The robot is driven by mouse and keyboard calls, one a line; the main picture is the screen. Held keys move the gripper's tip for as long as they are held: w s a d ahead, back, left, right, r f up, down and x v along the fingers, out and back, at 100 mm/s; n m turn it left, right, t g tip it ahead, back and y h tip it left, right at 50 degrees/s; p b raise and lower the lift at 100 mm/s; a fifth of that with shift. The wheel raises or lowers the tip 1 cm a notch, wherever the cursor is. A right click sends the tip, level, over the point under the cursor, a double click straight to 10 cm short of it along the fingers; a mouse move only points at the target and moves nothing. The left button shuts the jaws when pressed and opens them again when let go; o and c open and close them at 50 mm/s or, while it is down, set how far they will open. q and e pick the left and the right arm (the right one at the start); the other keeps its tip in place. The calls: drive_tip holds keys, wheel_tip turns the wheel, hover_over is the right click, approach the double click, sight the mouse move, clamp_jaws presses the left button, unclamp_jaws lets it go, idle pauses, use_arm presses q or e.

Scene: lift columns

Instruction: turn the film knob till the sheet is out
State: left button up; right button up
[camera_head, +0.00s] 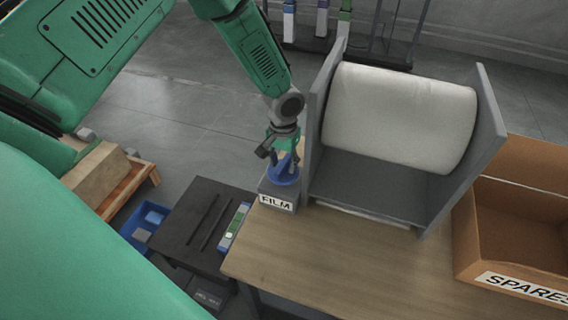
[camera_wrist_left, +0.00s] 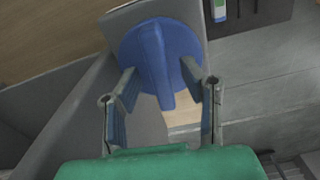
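The blue film knob (camera_head: 284,174) sits on a grey box labelled FILM (camera_head: 275,201) at the left corner of the wooden table. In the left wrist view the knob (camera_wrist_left: 152,40) is a blue disc with a raised bar across it. My left gripper (camera_head: 277,153) is at the knob; its fingers (camera_wrist_left: 160,82) stand open on either side of the bar, with gaps visible. The white film roll (camera_head: 398,115) lies in a grey holder (camera_head: 370,185) beside the knob. A thin pale strip (camera_head: 365,214) shows under the holder's front edge. My right gripper is not in view.
A cardboard box marked SPARES (camera_head: 515,225) stands on the table's right. The wooden table top (camera_head: 330,255) is clear in front of the holder. A dark stand (camera_head: 197,225) with a slotted top is at the left, near a blue bin (camera_head: 146,222).

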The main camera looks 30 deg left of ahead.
use_arm(q)
drive_tip(key=shift+a+f, duration=0.1)
drive_tip(key=shift+f, duration=0.2)
clamp_jaws()
